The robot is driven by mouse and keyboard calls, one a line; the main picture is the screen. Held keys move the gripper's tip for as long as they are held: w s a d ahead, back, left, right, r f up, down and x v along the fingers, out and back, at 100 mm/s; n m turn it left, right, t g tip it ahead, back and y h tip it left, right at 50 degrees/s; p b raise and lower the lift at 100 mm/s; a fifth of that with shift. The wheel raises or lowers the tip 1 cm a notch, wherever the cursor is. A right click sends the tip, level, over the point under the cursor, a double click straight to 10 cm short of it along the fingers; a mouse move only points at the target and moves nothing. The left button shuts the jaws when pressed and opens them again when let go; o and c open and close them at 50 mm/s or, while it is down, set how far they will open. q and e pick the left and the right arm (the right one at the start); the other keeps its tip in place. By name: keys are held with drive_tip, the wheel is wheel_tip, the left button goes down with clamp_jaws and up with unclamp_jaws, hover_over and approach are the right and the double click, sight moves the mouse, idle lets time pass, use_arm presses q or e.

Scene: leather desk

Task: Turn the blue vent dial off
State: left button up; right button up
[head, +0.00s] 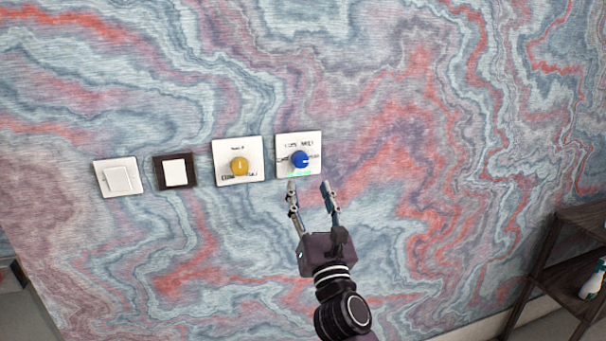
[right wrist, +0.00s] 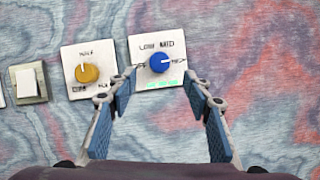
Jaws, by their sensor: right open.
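The blue vent dial (head: 300,159) sits on a white square wall plate (head: 285,143). It also shows in the right wrist view (right wrist: 160,63), with its white pointer mark turned to the right. The plate reads LOW and MED above the dial; the smaller labels at its left and right are hard to read. A green lit strip (right wrist: 165,85) shows under the dial. My right gripper (head: 309,184) is open and empty, just below the dial in the head view. In the right wrist view its fingertips (right wrist: 159,79) frame the dial from both sides, apart from it. My left gripper is not in view.
A yellow dial (head: 239,166) on its own white plate is close at the left. Further left are a dark-framed switch (head: 175,171) and a white switch (head: 118,178). A dark shelf (head: 570,255) stands at the lower right. The wall right of the blue dial is clear.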

sight(302, 162)
drive_tip(key=shift+x, duration=3.9)
drive_tip(key=shift+r, duration=0.1)
